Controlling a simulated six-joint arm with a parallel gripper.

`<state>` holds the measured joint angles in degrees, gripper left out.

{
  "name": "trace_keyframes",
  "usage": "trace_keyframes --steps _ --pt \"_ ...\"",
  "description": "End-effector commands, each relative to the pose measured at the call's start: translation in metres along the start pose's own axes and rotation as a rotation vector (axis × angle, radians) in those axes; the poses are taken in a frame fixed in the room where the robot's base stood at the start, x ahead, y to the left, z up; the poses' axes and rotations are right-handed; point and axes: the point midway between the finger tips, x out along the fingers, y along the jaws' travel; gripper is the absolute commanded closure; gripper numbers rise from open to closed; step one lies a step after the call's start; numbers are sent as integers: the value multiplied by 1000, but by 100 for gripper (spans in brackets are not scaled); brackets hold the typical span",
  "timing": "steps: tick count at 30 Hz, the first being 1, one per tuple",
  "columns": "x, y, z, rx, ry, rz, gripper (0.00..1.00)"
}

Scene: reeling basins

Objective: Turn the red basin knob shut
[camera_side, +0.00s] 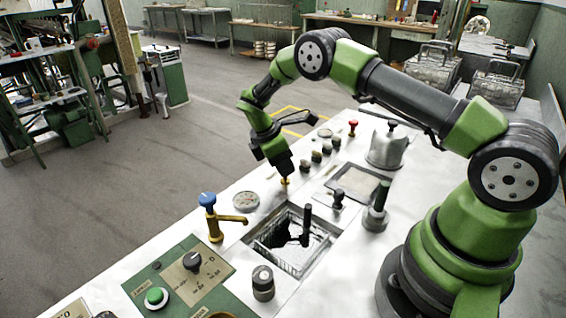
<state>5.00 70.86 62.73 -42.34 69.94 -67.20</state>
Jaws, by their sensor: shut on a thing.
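A small red knob (353,123) stands on the far part of the white worktop, apart from my gripper. My gripper (284,177) points down at the worktop, left of the red knob and nearer the camera. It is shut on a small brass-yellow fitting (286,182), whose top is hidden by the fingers. I cannot tell whether that fitting bears a knob or what colour its top is. A sunken basin (292,258) with a wire basket lies nearer the camera.
A brass tap with a blue knob (208,199) stands left of the basin. A row of dark knobs (316,157) lies right of my gripper. A metal pot (388,148) and a dark-handled post (377,205) stand farther right. A green control panel (178,282) is at the front.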

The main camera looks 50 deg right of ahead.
Motion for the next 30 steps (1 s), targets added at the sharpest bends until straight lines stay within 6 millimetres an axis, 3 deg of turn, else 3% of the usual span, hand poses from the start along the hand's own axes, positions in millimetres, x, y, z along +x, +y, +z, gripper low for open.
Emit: trace_keyframes --steps 12,29,30 --pt "0 1 0 184 -1 -77 90" --pt "0 1 1 212 -1 -89 90" --pt "0 1 1 212 -2 -89 62"
